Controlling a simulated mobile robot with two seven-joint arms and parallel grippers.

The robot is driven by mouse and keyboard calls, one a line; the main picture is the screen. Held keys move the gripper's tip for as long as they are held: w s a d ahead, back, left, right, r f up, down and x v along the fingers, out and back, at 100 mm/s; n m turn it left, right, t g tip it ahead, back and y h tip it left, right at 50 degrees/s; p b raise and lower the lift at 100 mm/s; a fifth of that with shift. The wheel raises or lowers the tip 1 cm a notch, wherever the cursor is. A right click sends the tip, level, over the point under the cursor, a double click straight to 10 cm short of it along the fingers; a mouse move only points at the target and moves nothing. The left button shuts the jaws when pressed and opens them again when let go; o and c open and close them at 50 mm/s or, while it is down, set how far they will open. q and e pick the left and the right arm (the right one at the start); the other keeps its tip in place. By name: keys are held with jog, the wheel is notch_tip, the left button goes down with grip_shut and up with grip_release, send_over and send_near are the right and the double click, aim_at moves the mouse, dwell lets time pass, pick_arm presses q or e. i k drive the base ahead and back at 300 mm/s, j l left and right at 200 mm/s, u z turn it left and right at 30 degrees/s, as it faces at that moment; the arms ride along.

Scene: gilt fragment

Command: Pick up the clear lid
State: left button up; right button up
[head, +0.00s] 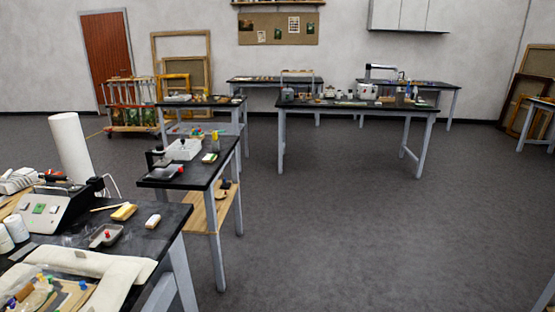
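I cannot make out a clear lid for certain in the head view; the small items on the far tables are too small to tell apart. Neither of my grippers is in view. The near black table (170,217) at the lower left holds a grey device with coloured buttons (48,212), a small grey dish with a red-topped item (106,235), a yellow-brown block (124,211) and a white block (153,221).
A second black table (213,170) stands behind it, with a white tray (183,149). A long black table (330,104) with several small items, including a white container (367,91), stands at the back centre. Grey floor (380,240) is clear at the centre and right. Frames lean at the right.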

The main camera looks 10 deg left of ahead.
aim_at(179, 145)
jog(key=i, duration=2.7)
jog(key=u, duration=0.2)
